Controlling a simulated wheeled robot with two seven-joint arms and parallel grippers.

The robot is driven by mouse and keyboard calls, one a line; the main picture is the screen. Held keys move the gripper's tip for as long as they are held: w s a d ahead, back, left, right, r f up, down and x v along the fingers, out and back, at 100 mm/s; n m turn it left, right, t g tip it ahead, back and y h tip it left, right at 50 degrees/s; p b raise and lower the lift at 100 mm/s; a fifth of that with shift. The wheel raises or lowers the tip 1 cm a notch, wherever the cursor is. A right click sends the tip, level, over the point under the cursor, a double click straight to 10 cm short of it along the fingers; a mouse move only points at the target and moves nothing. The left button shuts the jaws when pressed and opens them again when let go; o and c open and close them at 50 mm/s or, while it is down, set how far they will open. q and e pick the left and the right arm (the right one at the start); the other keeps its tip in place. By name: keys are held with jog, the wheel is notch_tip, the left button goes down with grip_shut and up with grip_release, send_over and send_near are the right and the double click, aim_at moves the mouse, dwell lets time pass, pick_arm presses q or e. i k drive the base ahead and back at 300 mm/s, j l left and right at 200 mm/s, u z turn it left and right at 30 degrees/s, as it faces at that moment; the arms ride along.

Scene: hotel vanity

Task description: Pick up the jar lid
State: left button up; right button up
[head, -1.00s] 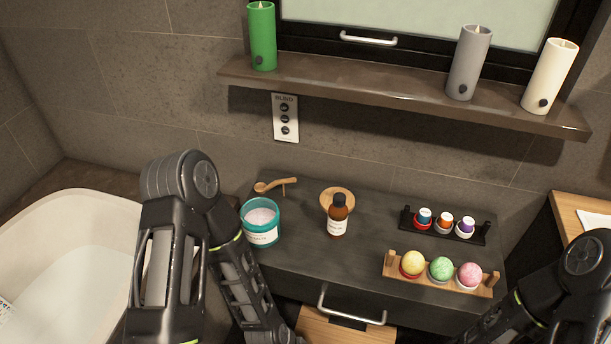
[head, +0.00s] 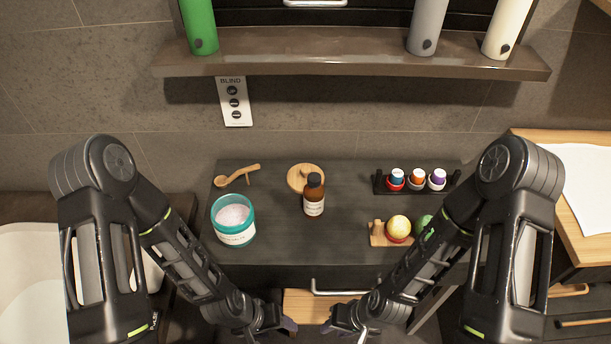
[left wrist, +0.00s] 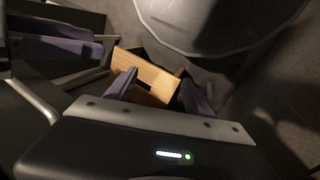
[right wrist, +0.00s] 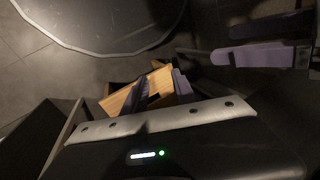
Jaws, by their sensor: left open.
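The jar lid appears to be a round, light wooden disc with a knob (head: 298,180), lying on the dark counter behind a brown bottle (head: 314,196), which hides part of its right side. A teal jar (head: 234,224) stands uncovered to its front left, with pale contents. My left gripper (head: 285,327) is open and empty, low in front of the counter; its spread fingers show in the left wrist view (left wrist: 158,92). My right gripper (head: 346,330) is beside it, also empty with fingers apart. Both are well away from the lid.
A wooden scoop (head: 237,177) lies behind the jar. At right stand a black rack (head: 450,185) with small capped pots and a wooden rack (head: 376,238) of coloured balls, partly behind my right arm. A drawer handle (head: 345,292) projects in front.

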aim_at(297, 176)
jog(key=k+l+z, duration=0.2)
jog(key=z, duration=0.2)
jog(key=k+l+z, duration=0.55)
jog(key=l+z, duration=0.3)
jog(key=j, duration=0.15)
